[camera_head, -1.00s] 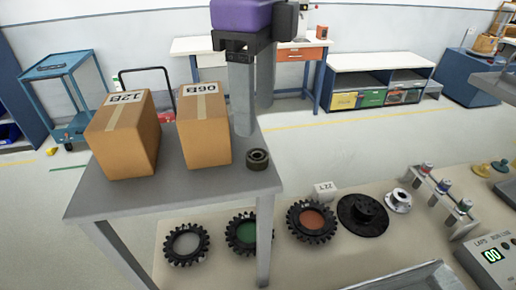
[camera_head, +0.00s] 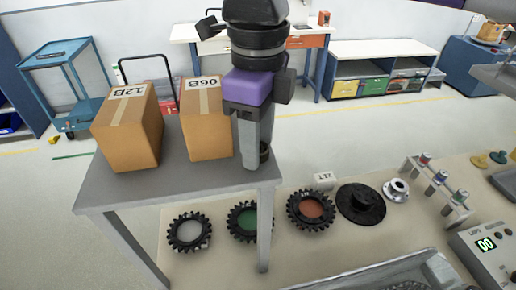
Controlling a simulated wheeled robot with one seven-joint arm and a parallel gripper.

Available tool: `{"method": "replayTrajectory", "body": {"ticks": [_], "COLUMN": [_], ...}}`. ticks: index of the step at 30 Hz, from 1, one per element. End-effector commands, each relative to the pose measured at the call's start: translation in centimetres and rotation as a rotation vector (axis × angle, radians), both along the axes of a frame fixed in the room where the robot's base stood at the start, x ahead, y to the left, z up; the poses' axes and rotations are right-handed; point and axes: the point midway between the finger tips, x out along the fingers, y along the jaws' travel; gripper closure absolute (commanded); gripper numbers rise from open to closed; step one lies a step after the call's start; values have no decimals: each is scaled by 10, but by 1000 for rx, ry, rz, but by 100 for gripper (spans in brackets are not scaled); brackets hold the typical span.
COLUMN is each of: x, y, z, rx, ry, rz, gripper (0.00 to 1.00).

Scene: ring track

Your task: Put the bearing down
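The bearing (camera_head: 265,152) is a small dark ring on the grey table near its right edge. It is mostly hidden behind the front finger of my gripper (camera_head: 258,155). My gripper has a purple body and two grey fingers pointing down, one nearer the camera than the other. A gap still shows between the fingers, and they reach down to about the tabletop, around or beside the bearing. Whether either finger touches it cannot be told.
Two cardboard boxes, marked 12B (camera_head: 128,135) and 06B (camera_head: 206,120), stand on the grey table (camera_head: 185,178), the second close left of my gripper.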

Motion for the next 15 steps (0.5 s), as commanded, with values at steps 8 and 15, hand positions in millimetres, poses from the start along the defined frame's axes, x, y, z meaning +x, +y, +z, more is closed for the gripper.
{"method": "replayTrajectory", "body": {"ticks": [8,15], "x": [0,0], "y": [0,0], "z": [1,2], "rx": [0,0], "ry": [0,0], "rz": [0,0], "gripper": [100,100]}}
